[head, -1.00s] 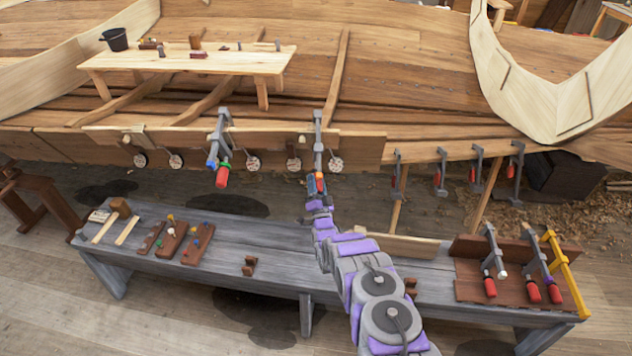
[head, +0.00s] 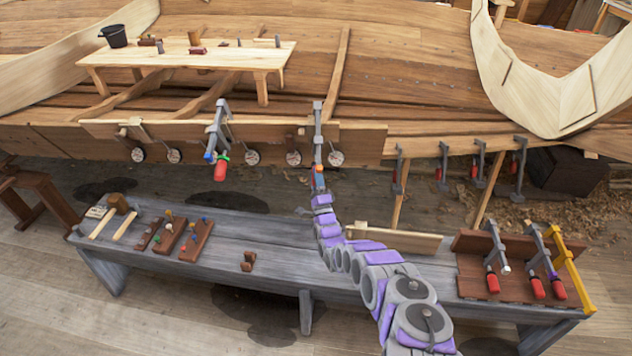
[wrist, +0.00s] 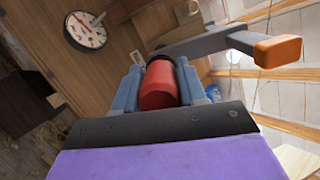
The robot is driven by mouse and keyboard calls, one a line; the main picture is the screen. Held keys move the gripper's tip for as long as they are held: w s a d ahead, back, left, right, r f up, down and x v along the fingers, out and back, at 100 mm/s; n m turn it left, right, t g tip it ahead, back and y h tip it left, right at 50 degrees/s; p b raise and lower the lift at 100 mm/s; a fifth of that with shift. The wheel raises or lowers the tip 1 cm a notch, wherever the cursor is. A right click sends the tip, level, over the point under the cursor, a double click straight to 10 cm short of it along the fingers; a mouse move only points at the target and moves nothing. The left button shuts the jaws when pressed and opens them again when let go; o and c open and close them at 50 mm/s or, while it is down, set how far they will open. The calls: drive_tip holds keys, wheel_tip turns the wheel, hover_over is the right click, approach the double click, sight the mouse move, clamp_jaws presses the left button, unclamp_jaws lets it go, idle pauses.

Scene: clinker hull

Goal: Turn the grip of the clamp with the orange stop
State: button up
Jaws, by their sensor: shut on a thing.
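The clamp (head: 318,130) stands upright on the hull's lower plank edge in the head view. In the wrist view its grey bar (wrist: 195,44) ends in an orange stop (wrist: 278,50) at the right. Its red grip (wrist: 159,86) sits between the two blue-grey fingers of my gripper (wrist: 160,75), which is shut on it. In the head view my gripper (head: 319,183) is at the clamp's lower end, reaching up from below. The fingers hide the sides of the grip, and my gripper covers most of it in the head view.
Another clamp (head: 217,140) with blue and green parts hangs to the left. Round dials (head: 252,157) line the plank; one (wrist: 85,31) shows close in the wrist view. More clamps (head: 441,167) hang at right. A grey bench (head: 230,265) lies below, with a clamp rack (head: 470,275).

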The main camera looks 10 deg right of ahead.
drive_tip(key=m+h+b, duration=0.1)
drive_tip(key=m, duration=0.5)
drive_tip(key=shift+f+t+b, duration=0.15)
drive_tip(key=shift+t+b, duration=0.2)
drive_tip(key=shift+t, duration=0.05)
drive_tip(key=m+h, duration=0.1)
drive_tip(key=m, duration=0.4)
drive_tip(key=shift+d+m+t+h, duration=0.1)
drive_tip(key=shift+m+t+h, duration=0.35)
drive_tip(key=shift+m, duration=0.95)
drive_tip(key=o, duration=1)
drive_tip(key=shift+r, duration=0.2)
drive_tip(key=shift+o, duration=0.2)
